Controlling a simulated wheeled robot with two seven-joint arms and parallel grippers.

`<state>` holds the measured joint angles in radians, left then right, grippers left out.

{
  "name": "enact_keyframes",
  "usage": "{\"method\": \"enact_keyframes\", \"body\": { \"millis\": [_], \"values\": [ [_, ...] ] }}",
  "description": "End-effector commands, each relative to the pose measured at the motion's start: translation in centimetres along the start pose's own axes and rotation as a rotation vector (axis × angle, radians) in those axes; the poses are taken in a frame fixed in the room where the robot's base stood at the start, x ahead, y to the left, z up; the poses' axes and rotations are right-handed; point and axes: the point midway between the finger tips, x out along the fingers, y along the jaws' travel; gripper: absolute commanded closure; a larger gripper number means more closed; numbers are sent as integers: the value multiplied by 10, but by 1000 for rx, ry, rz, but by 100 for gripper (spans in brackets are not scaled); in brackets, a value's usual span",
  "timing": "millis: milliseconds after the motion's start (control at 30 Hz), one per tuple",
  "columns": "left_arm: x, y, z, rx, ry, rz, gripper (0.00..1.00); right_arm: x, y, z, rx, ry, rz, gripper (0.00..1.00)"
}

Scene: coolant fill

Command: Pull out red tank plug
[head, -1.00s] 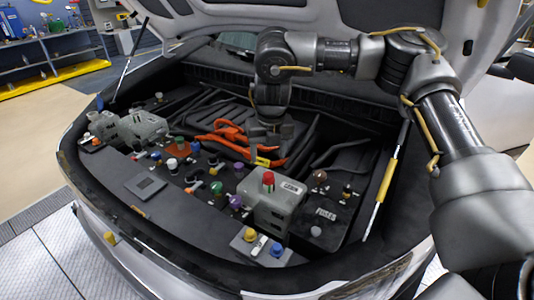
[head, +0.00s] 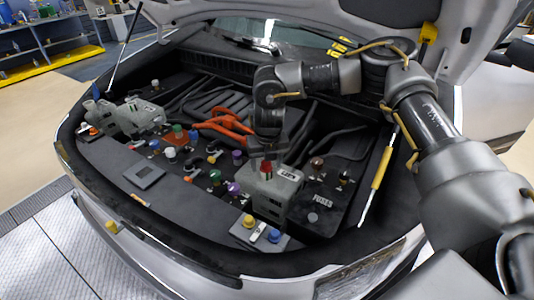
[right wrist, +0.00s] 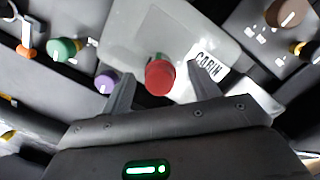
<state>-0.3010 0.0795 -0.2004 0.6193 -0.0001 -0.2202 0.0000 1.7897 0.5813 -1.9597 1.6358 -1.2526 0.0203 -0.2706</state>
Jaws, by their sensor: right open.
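The red tank plug (head: 266,167) sits upright on top of the grey tank (head: 262,200) at the right front of the engine bay. My right gripper (head: 267,153) is right above the plug, pointing down, and partly hides its top. In the right wrist view the red plug (right wrist: 160,77) shows between the two spread fingers of my gripper (right wrist: 162,84), with clear space on both sides. The fingers do not visibly touch it. The tank (right wrist: 150,30) has a white label reading "CABIN". My left gripper is not in view.
A panel with a yellow knob (head: 248,221) and a blue knob (head: 274,235) lies in front of the tank. A green cap (right wrist: 64,49) and a purple cap (right wrist: 106,82) are left of it. A fuse box (head: 322,201) is to its right.

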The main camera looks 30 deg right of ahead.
Motion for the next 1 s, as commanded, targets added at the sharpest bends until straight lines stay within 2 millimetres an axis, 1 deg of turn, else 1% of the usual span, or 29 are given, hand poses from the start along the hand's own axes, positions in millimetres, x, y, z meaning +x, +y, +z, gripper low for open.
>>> {"method": "enact_keyframes", "body": {
  "millis": [100, 333, 367, 700, 733, 800, 833, 1000],
  "values": [
    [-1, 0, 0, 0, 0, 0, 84, 4, 0, 0, 0, 1, 0, 39],
    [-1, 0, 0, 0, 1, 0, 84, 5, 0, 0, 0, 0, 0, 39],
    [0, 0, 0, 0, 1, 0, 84, 5, 0, 0, 0, 0, 0, 42],
    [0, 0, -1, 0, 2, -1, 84, 4, 0, 0, 0, 0, 0, 87],
    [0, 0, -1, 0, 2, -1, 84, 4, 0, 0, 0, 0, 0, 69],
    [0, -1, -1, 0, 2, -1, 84, 4, 0, 0, 0, 0, 0, 78],
    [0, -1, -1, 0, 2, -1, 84, 4, 0, 0, 0, 0, 0, 80],
    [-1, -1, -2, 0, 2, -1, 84, 4, 0, 0, 0, 0, 0, 80]
  ]
}}
